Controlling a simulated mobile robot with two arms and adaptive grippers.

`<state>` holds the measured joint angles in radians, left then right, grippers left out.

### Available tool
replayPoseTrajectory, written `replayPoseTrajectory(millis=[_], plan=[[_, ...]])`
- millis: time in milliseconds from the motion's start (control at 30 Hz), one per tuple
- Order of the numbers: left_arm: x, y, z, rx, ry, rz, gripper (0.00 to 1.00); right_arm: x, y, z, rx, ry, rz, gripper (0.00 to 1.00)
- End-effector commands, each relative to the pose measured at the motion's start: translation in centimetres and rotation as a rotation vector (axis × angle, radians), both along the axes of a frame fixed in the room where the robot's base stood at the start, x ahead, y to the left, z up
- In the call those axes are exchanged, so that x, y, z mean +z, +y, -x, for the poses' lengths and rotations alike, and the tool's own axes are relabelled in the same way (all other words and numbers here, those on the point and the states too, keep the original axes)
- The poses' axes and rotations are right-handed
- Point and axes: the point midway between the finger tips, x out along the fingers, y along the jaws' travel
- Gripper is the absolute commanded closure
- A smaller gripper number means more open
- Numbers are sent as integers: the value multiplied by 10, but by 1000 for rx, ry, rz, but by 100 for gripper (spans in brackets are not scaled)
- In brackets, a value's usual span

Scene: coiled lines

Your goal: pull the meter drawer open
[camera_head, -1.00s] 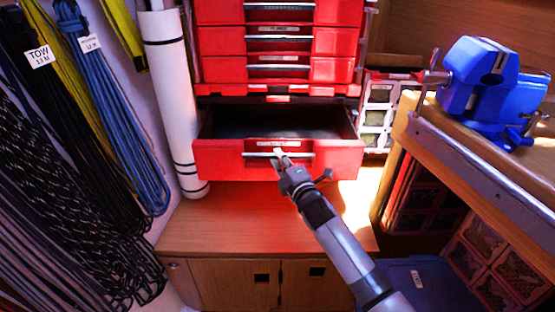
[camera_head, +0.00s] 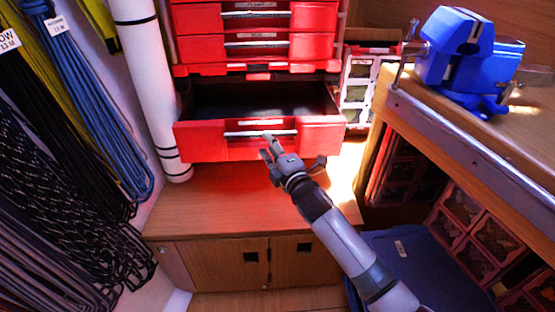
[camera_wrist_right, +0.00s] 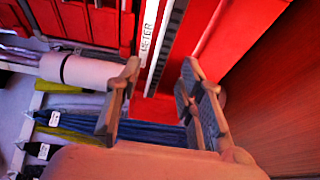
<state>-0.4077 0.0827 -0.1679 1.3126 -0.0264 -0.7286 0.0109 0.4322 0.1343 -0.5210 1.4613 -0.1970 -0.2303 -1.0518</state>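The red meter drawer (camera_head: 200,143) stands pulled out from the red cabinet, with its dark empty-looking inside showing. Its silver handle bar (camera_head: 260,133) runs across the front. In the right wrist view its label reads METER (camera_wrist_right: 146,45), beside the handle (camera_wrist_right: 167,45). My right gripper (camera_head: 267,148) is just in front of and below the handle. In the wrist view its two fingers (camera_wrist_right: 160,100) are spread apart, with nothing gripped between them; whether a fingertip touches the handle cannot be told. My left gripper is not in view.
More red drawers (camera_head: 255,45) sit closed above. A wooden cupboard (camera_head: 215,262) stands below the drawer. A white roll (camera_head: 150,90) and hanging coiled ropes (camera_head: 90,90) are at left. A workbench edge (camera_head: 480,155) with a blue vise (camera_head: 455,50) is at right.

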Motion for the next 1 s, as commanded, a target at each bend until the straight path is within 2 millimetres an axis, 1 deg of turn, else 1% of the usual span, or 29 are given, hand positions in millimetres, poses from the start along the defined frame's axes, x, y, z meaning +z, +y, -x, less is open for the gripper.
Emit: replayPoseTrajectory(millis=[33,200,300,400,533,767,933,1000], plan=[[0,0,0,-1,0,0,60,-1,-4,11,1,0,1,65],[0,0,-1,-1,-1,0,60,0,-16,40,1,0,0,65],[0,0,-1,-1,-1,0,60,0,-22,53,0,0,2,65],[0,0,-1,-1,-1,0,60,1,-25,61,0,-1,0,65],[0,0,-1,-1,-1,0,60,2,-27,66,0,-2,-1,65],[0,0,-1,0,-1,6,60,2,-27,66,0,-1,0,65],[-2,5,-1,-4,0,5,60,2,-27,66,0,-1,0,65],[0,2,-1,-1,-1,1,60,-1,-28,66,-2,6,-4,65]])
